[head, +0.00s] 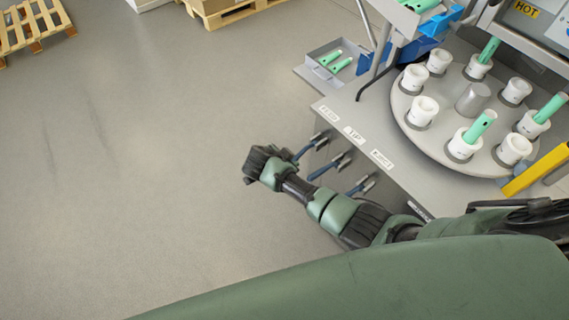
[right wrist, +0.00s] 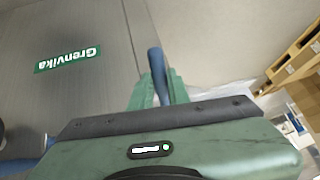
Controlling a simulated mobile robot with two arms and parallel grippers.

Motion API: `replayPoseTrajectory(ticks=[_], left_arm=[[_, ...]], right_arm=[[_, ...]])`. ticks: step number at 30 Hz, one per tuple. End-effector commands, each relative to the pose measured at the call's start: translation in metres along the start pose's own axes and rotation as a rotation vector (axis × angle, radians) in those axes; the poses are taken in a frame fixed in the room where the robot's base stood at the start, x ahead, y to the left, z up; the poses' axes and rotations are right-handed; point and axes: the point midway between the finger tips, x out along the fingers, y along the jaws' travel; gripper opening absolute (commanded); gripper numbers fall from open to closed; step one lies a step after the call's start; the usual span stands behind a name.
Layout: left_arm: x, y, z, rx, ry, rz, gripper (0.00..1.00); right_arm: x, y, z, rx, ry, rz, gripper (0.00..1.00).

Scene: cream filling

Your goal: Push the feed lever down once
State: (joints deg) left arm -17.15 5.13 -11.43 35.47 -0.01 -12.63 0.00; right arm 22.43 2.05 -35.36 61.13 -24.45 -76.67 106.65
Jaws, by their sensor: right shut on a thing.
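The feed lever (head: 303,151) is the leftmost of three blue-handled levers on the side of the grey machine, nearest the label that seems to read FEED (head: 329,113). My right gripper (head: 284,155) is at its handle end. In the right wrist view the blue handle (right wrist: 156,62) stands between the two green fingers of my right gripper (right wrist: 158,88), which are shut on it. The gripper body partly hides the handle's end in the head view. My left gripper is not in view.
The middle lever (head: 328,166) and the right lever (head: 360,186) stick out close beside my right forearm. Above is a round turntable (head: 443,148) with white cups, some holding green tubes. A grey tray (head: 318,61) holds green pieces. Open floor (head: 140,170) lies to the left.

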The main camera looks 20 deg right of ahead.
Motion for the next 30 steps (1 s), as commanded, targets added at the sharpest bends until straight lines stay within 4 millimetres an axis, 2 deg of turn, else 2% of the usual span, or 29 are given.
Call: replayPoseTrajectory(ticks=[1,3,12,21,30], left_arm=[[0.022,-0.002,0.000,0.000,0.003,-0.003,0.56],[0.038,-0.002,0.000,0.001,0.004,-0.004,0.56],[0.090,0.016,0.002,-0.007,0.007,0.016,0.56],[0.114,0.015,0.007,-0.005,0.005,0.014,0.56],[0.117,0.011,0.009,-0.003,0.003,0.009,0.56]], right_arm=[[0.012,0.003,0.016,-0.010,0.031,-0.002,0.00],[0.018,0.004,0.019,-0.022,0.092,-0.005,0.00],[0.035,0.008,0.026,-0.059,0.293,-0.010,0.00],[0.042,0.009,0.024,-0.079,0.393,-0.013,0.00],[0.042,0.009,0.023,-0.083,0.414,-0.013,0.00]])
